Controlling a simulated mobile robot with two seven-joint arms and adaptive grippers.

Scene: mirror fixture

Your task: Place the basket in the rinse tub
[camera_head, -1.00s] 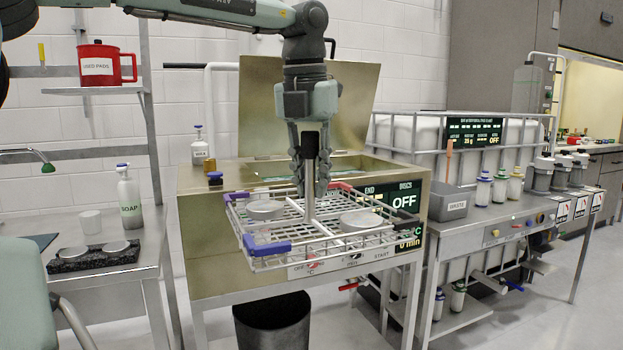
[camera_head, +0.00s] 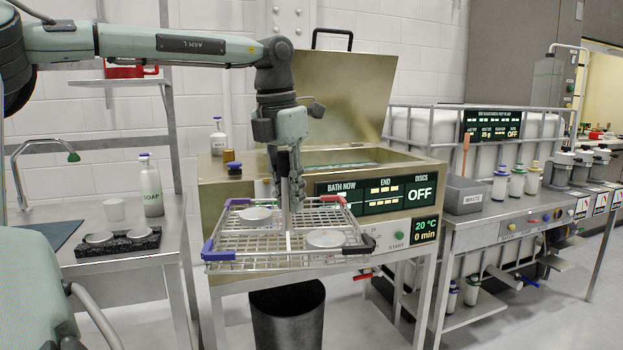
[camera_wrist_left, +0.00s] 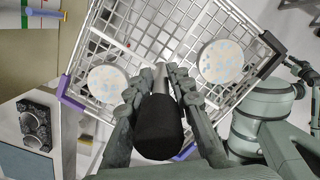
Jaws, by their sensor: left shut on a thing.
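The wire basket (camera_head: 262,247) has coloured corner pieces and a central upright post. Two pale round discs lie in it, a left disc (camera_head: 256,216) and a right disc (camera_head: 325,238). My left gripper (camera_head: 287,190) is shut on the post from above, holding the basket in front of the steel bath. In the left wrist view, the fingers (camera_wrist_left: 158,85) close around the post's dark top, with the basket (camera_wrist_left: 150,35) beneath. At that view's right edge is what looks like my right gripper (camera_wrist_left: 303,72); its jaws are unclear. I cannot clearly identify the rinse tub.
The bath (camera_head: 237,205) has its lid (camera_head: 340,95) raised. A left bench (camera_head: 160,250) holds a soap bottle (camera_head: 152,195), a cup (camera_head: 113,209) and a black disc holder (camera_head: 120,243), with a tap (camera_head: 35,142) above. A dark bin (camera_head: 288,318) stands below. A grey waste box (camera_head: 464,196) is right.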

